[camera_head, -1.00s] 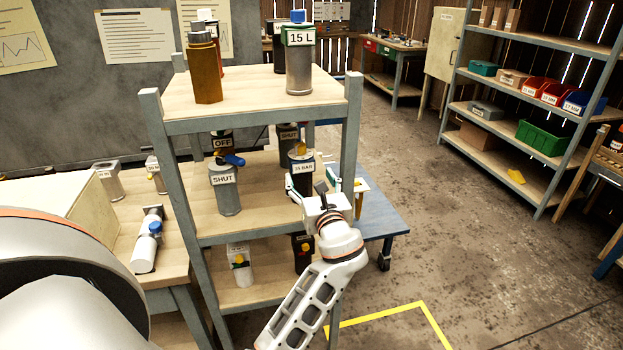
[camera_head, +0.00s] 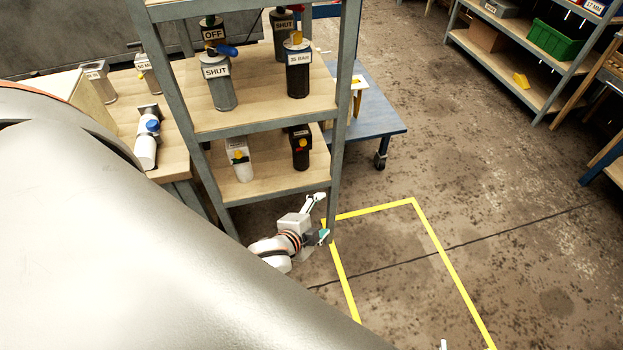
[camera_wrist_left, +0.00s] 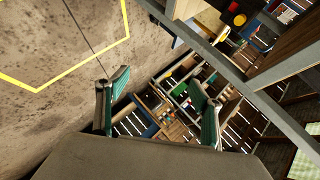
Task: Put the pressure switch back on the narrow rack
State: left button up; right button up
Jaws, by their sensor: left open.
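The narrow rack (camera_head: 345,105) is a grey frame with pale wooden shelves. A dark cylinder labelled 35 BAR (camera_head: 298,75), with a yellow knob on top, stands upright on its middle shelf near the right front post; it looks like the pressure switch. My left gripper (camera_head: 320,218) is open and empty, low beside the rack's right front post, below and apart from that cylinder. In the left wrist view its two green-padded fingers (camera_wrist_left: 160,88) are spread with nothing between them.
Grey SHUT (camera_head: 217,82) and other canisters share the middle shelf; a white unit (camera_head: 239,160) and a dark one (camera_head: 300,148) stand on the lower shelf. A blue cart (camera_head: 375,115) stands behind right. Floor inside the yellow outline (camera_head: 428,225) is clear.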

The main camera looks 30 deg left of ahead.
pick_arm(q)
jog(key=s+d+f+n+h, duration=0.1)
jog(key=s+d+f+n, duration=0.1)
jog(key=s+n, duration=0.2)
jog(key=s+d+f+n+h, duration=0.1)
jog(key=s+d+f+n, duration=0.1)
jog(key=s+n, duration=0.2)
jog(key=s, duration=0.3)
jog(key=shift+d+g+h, duration=0.3)
jog(key=shift+g+h, duration=0.1)
jog(key=shift+s, duration=0.1)
